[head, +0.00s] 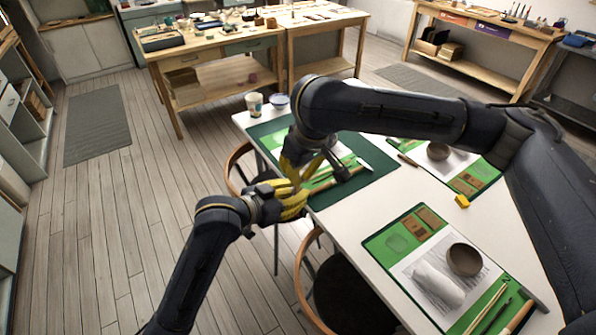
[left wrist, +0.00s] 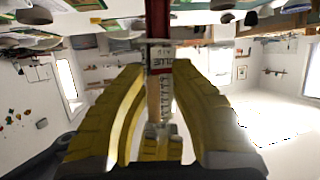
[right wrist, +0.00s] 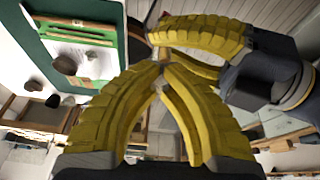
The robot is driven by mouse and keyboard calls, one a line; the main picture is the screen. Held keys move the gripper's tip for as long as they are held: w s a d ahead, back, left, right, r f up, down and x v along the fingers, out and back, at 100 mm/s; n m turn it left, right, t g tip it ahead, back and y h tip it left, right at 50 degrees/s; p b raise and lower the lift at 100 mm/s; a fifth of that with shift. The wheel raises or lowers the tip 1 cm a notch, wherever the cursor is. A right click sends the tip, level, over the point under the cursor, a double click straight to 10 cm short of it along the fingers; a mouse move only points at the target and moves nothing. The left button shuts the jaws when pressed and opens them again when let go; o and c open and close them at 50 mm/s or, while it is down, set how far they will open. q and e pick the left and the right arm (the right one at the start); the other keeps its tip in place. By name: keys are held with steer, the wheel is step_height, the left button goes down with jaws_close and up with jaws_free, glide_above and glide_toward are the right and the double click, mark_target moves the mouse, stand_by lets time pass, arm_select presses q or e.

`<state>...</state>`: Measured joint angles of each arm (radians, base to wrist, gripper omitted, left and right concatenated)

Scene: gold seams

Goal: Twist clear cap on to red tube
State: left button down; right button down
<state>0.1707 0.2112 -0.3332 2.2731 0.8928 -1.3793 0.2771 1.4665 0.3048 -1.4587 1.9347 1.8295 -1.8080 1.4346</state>
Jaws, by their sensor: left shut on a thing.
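My left gripper (head: 297,196) and right gripper (head: 293,170) are close together, beside the near left edge of the white table in the head view. In the left wrist view, the left fingers (left wrist: 160,85) are shut on the red tube (left wrist: 158,25), with red and a white lettered band showing between them. In the right wrist view, the right fingertips (right wrist: 161,72) come together right beside the left gripper's yellow fingers (right wrist: 200,38). Whether they touch each other or grip something is unclear. I cannot make out the clear cap; it may be hidden by the fingers.
The white table (head: 385,220) holds green mats with brown bowls (head: 464,259), wooden tools and a yellow block (head: 462,201). A paper cup (head: 254,104) stands at its far left corner. Chairs (head: 315,270) stand along the near left edge, below my arms. Open floor lies left.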

steer(key=shift+f, duration=0.15)
steer(key=shift+m, duration=0.9)
steer(key=shift+m+t+h, duration=0.3)
steer(key=shift+m+h, duration=0.1)
steer(key=shift+m, duration=0.7)
steer(key=c, duration=2.2)
jaws_free()
steer(key=c, duration=1.5)
jaws_free()
steer(key=shift+s+r, duration=0.15)
steer(key=shift+r, duration=2.1)
